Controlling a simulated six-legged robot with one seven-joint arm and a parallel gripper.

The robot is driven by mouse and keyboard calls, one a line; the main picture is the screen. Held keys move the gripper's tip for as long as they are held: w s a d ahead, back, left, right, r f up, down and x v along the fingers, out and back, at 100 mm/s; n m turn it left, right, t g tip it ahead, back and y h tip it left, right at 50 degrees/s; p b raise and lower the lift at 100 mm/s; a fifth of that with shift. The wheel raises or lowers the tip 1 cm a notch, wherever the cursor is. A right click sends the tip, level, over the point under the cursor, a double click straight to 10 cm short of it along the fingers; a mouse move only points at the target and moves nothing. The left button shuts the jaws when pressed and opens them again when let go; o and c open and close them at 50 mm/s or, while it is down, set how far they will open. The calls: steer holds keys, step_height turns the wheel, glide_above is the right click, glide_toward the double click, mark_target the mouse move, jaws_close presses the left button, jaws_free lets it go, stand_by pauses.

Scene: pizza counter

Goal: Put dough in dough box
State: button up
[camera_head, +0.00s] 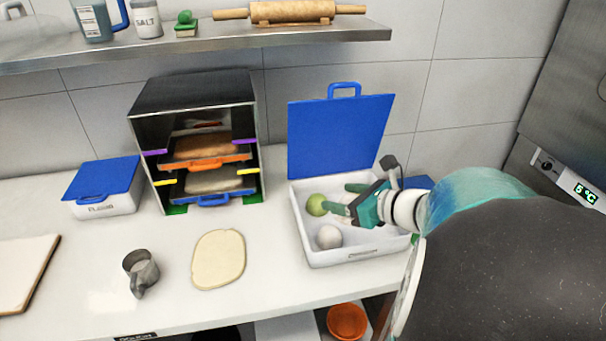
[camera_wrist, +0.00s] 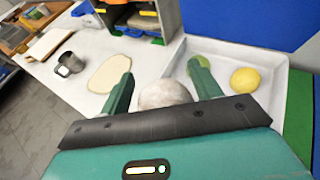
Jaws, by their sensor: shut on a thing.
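The dough box (camera_head: 347,254) is a white tray at the right of the counter with its blue lid (camera_head: 338,135) standing open behind it. My gripper (camera_head: 346,198) is over the inside of the box, its green fingers pointing left. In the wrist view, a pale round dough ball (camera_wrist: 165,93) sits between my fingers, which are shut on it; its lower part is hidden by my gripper. In the head view, a pale ball (camera_head: 329,237) shows low in the front of the box, below my fingers. I cannot tell whether it is the same ball.
Flat dough (camera_head: 218,259), a metal cup (camera_head: 141,271) and a board (camera_head: 25,272) lie left. A rack oven (camera_head: 197,97) and a blue-lidded flour box (camera_head: 103,205) stand at the back. A shelf (camera_head: 200,47) hangs above.

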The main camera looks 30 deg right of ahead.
steer(key=w+d+f, duration=0.1)
steer(key=d+f, duration=0.7)
steer(key=w+d+f, duration=0.1)
steer(key=d+f, duration=0.3)
steer(key=shift+w, duration=0.35)
steer(key=shift+f, duration=0.2)
